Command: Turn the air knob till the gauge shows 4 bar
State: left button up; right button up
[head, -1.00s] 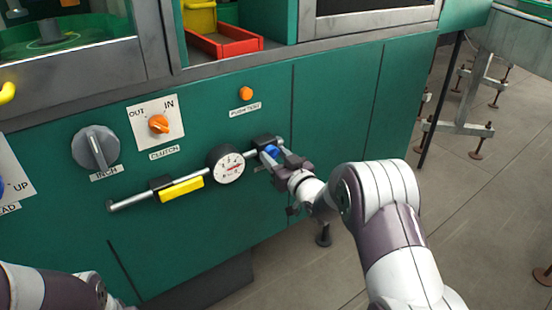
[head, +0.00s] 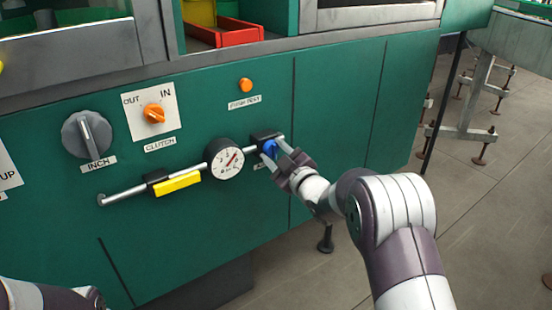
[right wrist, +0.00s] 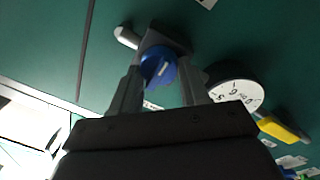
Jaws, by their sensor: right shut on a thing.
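The blue air knob (head: 269,147) sits on a dark block at the right end of a metal pipe on the green panel. My right gripper (head: 277,153) is shut on it; in the right wrist view the two fingers stand either side of the blue knob (right wrist: 158,68).
A yellow handle (head: 177,184) is on the pipe left of the gauge. Above are the grey inch knob (head: 87,135), the orange clutch knob (head: 154,113) and an orange push button (head: 245,85). A red tray (head: 225,34) stands on the ledge above.

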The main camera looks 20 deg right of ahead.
jog(key=shift+n, duration=0.4)
jog(key=o, duration=1.1)
jog(key=shift+c, duration=0.2)
jog(key=p+v, duration=0.3)
jog(key=v, duration=0.9)
jog(key=shift+s, duration=0.3)
jog(key=shift+d+f, duration=0.1)
jog(key=shift+f, duration=0.05)
